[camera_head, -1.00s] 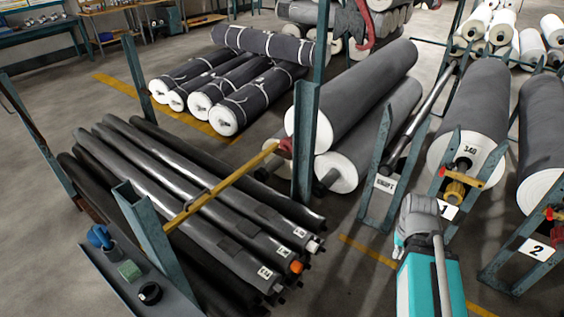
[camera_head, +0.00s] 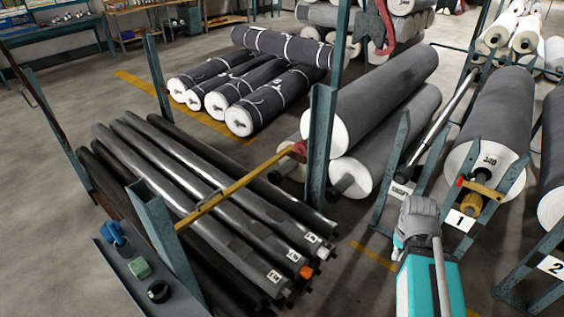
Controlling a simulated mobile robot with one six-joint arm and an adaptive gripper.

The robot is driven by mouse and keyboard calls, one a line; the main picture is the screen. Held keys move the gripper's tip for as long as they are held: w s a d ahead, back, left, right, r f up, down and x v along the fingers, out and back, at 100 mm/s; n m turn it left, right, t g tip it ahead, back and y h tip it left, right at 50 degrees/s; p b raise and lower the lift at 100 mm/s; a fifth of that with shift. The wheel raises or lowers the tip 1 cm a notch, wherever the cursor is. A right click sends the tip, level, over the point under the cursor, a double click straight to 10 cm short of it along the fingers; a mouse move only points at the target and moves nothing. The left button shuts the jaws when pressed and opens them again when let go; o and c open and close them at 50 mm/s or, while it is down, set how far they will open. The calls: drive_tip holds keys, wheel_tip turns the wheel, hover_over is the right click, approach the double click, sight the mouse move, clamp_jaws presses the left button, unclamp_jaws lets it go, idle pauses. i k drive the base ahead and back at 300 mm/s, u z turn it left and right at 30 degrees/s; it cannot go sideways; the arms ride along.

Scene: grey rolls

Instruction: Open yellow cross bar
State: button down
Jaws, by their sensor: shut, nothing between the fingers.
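The yellow cross bar (camera_head: 240,185) runs across the dark rolls, slanting up to the right. Its lower left end meets a blue-green post (camera_head: 158,235). Its upper right end has a red piece (camera_head: 299,148) at another blue-green post (camera_head: 320,150). The bar spans the gap between the two posts, so it looks closed. Part of my arm, grey above a teal body, shows at the lower right, apart from the bar. My gripper's fingers do not show.
Several long dark rolls (camera_head: 215,190) lie under the bar. A tray (camera_head: 120,265) with small items stands at the lower left. Large grey rolls (camera_head: 385,80) and stands marked 1 (camera_head: 460,220) and 2 (camera_head: 552,265) are at the right. Open floor (camera_head: 50,220) lies at the left.

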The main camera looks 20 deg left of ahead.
sight(201, 212)
drive_tip(key=i, duration=0.85)
drive_tip(key=z, duration=0.05)
